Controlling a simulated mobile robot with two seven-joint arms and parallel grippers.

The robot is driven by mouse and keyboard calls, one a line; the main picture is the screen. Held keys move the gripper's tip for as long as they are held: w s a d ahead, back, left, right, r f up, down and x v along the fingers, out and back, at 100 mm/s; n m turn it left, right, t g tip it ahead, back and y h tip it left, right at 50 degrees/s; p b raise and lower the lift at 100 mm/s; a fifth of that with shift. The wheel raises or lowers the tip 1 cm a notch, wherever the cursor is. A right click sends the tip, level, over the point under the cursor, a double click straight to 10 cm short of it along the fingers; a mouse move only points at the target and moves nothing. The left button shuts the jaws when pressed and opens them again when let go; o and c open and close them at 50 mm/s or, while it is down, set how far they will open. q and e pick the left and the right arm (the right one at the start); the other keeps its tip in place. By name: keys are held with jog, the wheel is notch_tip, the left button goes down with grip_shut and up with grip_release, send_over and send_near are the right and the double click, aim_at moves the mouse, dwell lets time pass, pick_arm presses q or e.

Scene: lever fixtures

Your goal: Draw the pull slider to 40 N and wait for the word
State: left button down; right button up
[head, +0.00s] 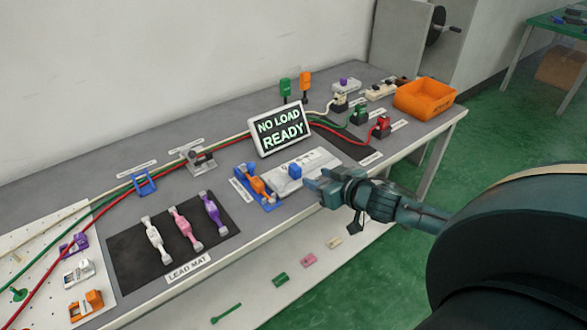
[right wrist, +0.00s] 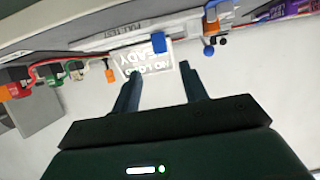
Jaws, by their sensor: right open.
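The pull slider is a white rail unit (head: 310,168) with a blue knob (head: 295,171), near the front edge of the grey bench. In the right wrist view, the blue knob (right wrist: 159,42) stands out from the white rail beyond my fingers. The display (head: 281,132) behind it reads "NO LOAD READY". My right gripper (head: 320,188) is open and empty, at the bench's front edge, right of the knob and apart from it. In the right wrist view, the two fingers of the right gripper (right wrist: 160,72) are spread with nothing between them. My left gripper is not in view.
A blue fixture with an orange lead (head: 257,185) sits left of the slider. The lead mat (head: 125,250) holds white, pink and purple leads. An orange bin (head: 425,98) stands at the right end. Coloured cables cross the bench behind. Small parts lie on a lower shelf (head: 270,305).

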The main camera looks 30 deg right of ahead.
aim_at(299, 171)
jog(key=x, duration=1)
jog(key=shift+w+a+f, duration=0.1)
jog(key=shift+w+f, duration=0.15)
jog(key=shift+w, duration=0.05)
jog(key=shift+c, duration=0.5)
jog(key=c, duration=0.7)
jog(key=shift+w+d, duration=0.15)
jog(key=shift+d, duration=1.5)
jog(key=shift+c, duration=0.2)
jog(key=o, duration=0.8)
jog(key=shift+o, duration=0.2)
jog(key=a+p+v, duration=0.1)
jog(key=v, duration=1.2)
jog(key=shift+d+r, duration=0.2)
jog(key=shift+d, duration=0.25)
jog(key=shift+f, duration=0.1)
